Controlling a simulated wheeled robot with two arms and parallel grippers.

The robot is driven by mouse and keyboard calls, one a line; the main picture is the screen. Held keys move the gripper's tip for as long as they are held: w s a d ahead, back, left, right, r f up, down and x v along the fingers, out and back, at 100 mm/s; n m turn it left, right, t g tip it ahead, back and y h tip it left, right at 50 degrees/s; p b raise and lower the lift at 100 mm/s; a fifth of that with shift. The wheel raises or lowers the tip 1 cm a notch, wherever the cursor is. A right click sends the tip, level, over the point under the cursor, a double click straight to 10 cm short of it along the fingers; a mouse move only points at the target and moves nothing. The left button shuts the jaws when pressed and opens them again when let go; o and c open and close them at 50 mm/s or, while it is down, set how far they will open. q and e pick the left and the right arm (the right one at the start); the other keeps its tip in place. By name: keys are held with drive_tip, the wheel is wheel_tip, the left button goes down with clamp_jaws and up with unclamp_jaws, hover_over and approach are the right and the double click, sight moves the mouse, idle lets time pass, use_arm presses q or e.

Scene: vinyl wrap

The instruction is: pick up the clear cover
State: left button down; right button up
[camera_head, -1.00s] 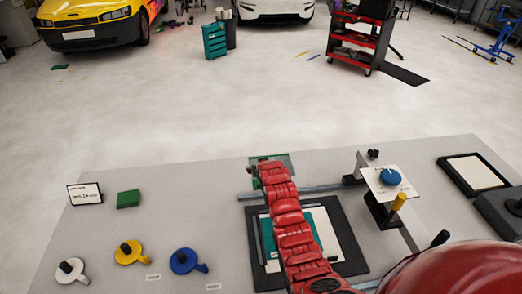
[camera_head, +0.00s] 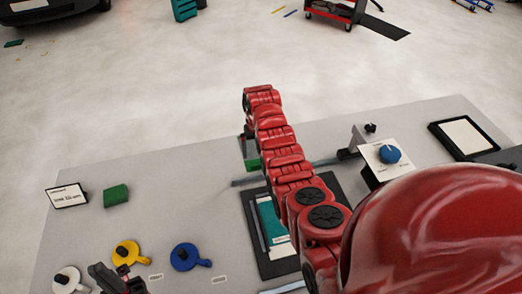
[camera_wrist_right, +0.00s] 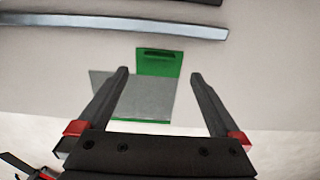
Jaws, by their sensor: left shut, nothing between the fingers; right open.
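In the right wrist view, a flat grey, glassy-looking plate (camera_wrist_right: 112,92), which looks like the clear cover, lies at a green slotted piece (camera_wrist_right: 160,60). A green strip shows along its near edge. My right gripper (camera_wrist_right: 159,74) is open, its fingers apart, with the green piece and part of the plate showing between them; no contact can be made out. In the head view my red right arm hides that gripper and most of the plate; a bit of the green piece (camera_head: 253,164) shows beside it. My left gripper (camera_head: 116,278) is shut and empty at the bottom left.
A black-framed mat with a teal sheet (camera_head: 268,222) lies under my right arm. A metal bar (camera_wrist_right: 120,24) runs near the green piece. White, yellow (camera_head: 127,253) and blue (camera_head: 185,256) handled discs, a green block (camera_head: 116,195) and a sign (camera_head: 66,196) stand left. A blue knob (camera_head: 389,153) stands right.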

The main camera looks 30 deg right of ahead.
sight(258, 165)
wheel_tip(258, 165, down, 2)
drive_tip(key=shift+f, duration=0.2)
drive_tip(key=shift+f+b, duration=0.3)
drive_tip(key=shift+f, duration=0.05)
drive_tip(key=f+b, duration=0.1)
drive_tip(key=f, duration=0.3)
drive_tip(key=shift+s+b, duration=0.2)
drive_tip(key=shift+b, duration=0.15)
drive_tip(key=shift+w+f, duration=0.1)
drive_tip(key=shift+f, duration=0.25)
drive_tip(key=c, duration=1.3)
